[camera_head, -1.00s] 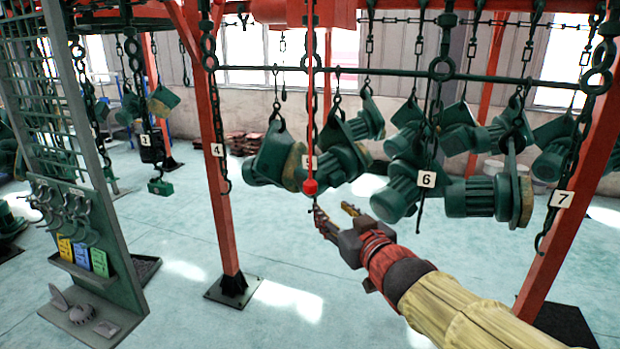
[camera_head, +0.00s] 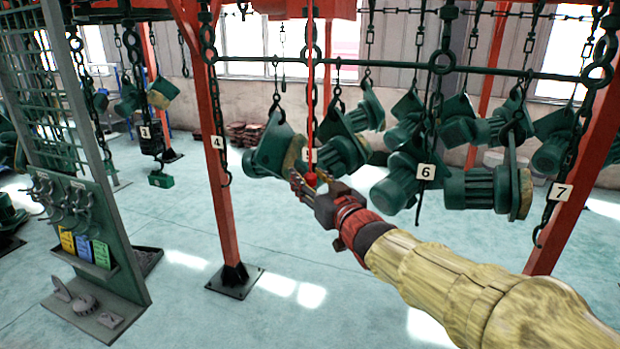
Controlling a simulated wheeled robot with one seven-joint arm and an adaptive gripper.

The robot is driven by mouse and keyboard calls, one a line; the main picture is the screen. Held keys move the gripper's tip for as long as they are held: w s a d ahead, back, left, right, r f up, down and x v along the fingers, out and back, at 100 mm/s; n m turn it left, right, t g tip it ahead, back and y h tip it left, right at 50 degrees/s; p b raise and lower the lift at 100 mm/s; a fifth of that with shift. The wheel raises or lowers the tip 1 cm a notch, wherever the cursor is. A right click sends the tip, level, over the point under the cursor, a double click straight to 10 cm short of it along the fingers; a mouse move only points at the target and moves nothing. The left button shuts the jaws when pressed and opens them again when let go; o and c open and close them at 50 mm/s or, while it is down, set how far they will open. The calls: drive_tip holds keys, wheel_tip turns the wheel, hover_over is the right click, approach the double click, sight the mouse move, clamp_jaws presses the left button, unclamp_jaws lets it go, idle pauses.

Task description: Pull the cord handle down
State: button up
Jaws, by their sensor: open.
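The red cord handle (camera_head: 312,179) hangs at the lower end of a thin red cord (camera_head: 311,100) in the middle of the view. My gripper (camera_head: 310,184) is at the height of the handle, with its fingers open. One finger shows just left of the handle, and the other is on its right, partly hidden. The handle appears to be between or just in front of the fingers. I cannot tell whether they touch it.
Green hoist motors (camera_head: 270,152) hang on chains behind and right of the handle. Red posts (camera_head: 222,170) stand left and right. A tool panel (camera_head: 85,220) stands at far left. The floor (camera_head: 340,300) below is clear.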

drive_tip(key=c, duration=0.3)
clamp_jaws()
idle(0.6)
